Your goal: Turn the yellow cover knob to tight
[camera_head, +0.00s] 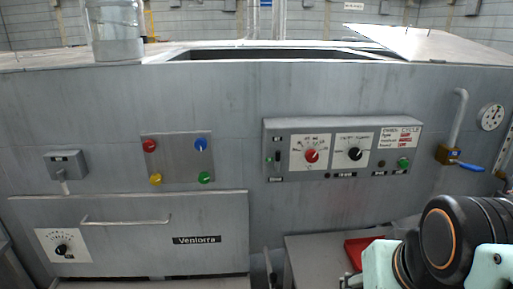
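A small round yellow knob (155,179) sits at the lower left of a square grey plate (177,160) on the front of a large grey machine. A red knob (149,145) is above it, a blue one (201,144) at upper right and a green one (205,177) at lower right. No tight mark is readable near the yellow knob, and its turn angle cannot be told. My arm shows at the lower right, well apart from the yellow knob. I cannot make out my gripper in this view.
A control box (342,148) with red and black dials is right of the plate. A drawer handle (125,222) sticks out below the knobs. A blue-handled valve (462,163) is at far right. A low table (312,262) with a red tray (358,250) stands below the control box.

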